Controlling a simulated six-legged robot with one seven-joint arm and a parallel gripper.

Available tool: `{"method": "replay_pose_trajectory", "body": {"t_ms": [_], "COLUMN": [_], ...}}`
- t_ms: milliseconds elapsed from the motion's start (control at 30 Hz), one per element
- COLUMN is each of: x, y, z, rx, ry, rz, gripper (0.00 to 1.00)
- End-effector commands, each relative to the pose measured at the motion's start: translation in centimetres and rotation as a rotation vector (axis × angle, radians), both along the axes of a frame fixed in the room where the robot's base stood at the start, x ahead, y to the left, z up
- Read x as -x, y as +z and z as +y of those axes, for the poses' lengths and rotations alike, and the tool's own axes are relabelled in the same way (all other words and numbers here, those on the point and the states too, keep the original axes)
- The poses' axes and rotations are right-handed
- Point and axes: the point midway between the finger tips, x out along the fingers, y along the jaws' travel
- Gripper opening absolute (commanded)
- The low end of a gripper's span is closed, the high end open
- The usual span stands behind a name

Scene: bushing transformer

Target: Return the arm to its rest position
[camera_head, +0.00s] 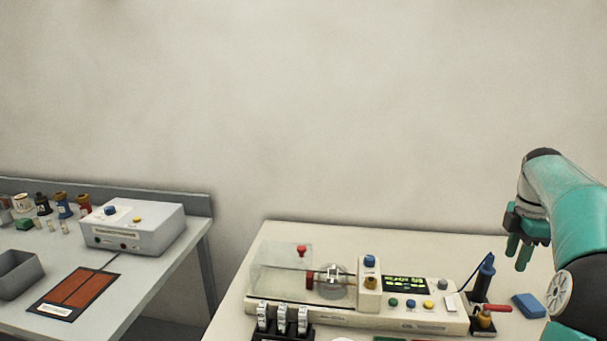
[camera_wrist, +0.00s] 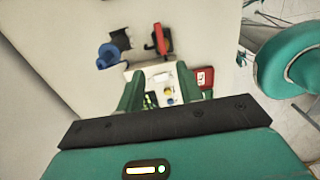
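My gripper (camera_head: 518,251) is at the right of the head view, above the right-hand table, with its fingers pointing down. My teal arm (camera_head: 568,210) comes in from the right edge and bends over the table. In the wrist view my gripper (camera_wrist: 157,80) has its two green fingers apart. Nothing is held between them; part of the machine with its green display shows in the gap, farther below. The gripper touches nothing that I can see.
A cream bench machine (camera_head: 400,317) with a display and knobs stands on the right table (camera_head: 265,240). A blue tool in a stand (camera_head: 484,280), a red-handled piece (camera_head: 494,308) and a blue block (camera_head: 528,306) lie below the gripper. A left table holds a grey box (camera_head: 140,230).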

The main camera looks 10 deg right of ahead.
Motion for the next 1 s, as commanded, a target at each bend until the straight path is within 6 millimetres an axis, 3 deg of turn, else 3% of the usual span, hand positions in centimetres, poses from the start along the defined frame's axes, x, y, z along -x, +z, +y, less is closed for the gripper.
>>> {"method": "replay_pose_trajectory", "body": {"t_ms": [167, 367, 500, 700, 1000], "x": [-1.1, 0.1, 2.4, 6.9, 14.7], "y": [2.4, 4.2, 4.5, 3.6, -0.5], "z": [7.6, 17.5, 23.6, 30.8, 38.4], "rx": [0.054, 0.096, 0.090, 0.022, -0.193], "ry": [-0.119, -0.334, -0.493, -0.723, -1.060], "rz": [-0.038, -0.128, -0.205, -0.318, -0.425], "gripper": [0.36, 0.36, 0.36, 0.36, 0.36]}}
